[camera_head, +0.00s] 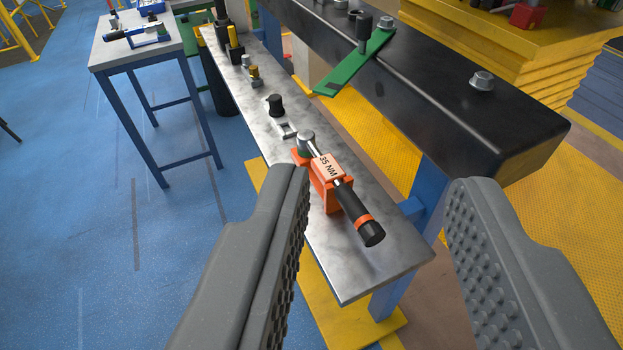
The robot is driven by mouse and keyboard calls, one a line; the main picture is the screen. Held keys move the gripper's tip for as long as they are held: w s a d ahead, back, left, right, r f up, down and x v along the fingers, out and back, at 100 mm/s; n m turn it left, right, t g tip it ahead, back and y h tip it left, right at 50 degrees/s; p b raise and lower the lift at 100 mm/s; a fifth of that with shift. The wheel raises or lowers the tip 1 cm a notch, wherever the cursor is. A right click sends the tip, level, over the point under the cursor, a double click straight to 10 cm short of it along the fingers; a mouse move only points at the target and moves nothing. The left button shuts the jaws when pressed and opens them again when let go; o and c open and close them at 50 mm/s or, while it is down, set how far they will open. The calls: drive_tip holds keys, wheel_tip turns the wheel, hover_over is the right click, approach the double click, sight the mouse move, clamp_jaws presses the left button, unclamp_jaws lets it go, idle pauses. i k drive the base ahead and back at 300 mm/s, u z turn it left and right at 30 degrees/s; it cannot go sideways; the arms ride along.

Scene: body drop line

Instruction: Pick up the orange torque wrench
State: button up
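The orange torque wrench (328,168), marked "35 NM", lies in an orange holder (331,197) on a narrow grey metal shelf (372,271). Its black handle with an orange band points toward me and to the right. Its head end points away, up and left. My gripper (375,195) is open and empty. Its two grey padded fingers stand wide apart in the foreground, the left one left of the wrench and the right one well to its right. The wrench shows between them, and no contact shows.
A thick black beam (420,85) runs along the shelf's right side, with a green flat bar (357,62) and a bolt (481,81) on it. Sockets and small fittings (275,105) stand farther along the shelf. A blue-legged table (139,50) stands at the back left. Blue floor at left is clear.

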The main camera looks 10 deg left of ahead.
sight(326, 167)
drive_tip(key=u, duration=2.65)
drive_tip(key=k, duration=1.9)
drive_tip(key=z, duration=1.6)
drive_tip(key=i, duration=1)
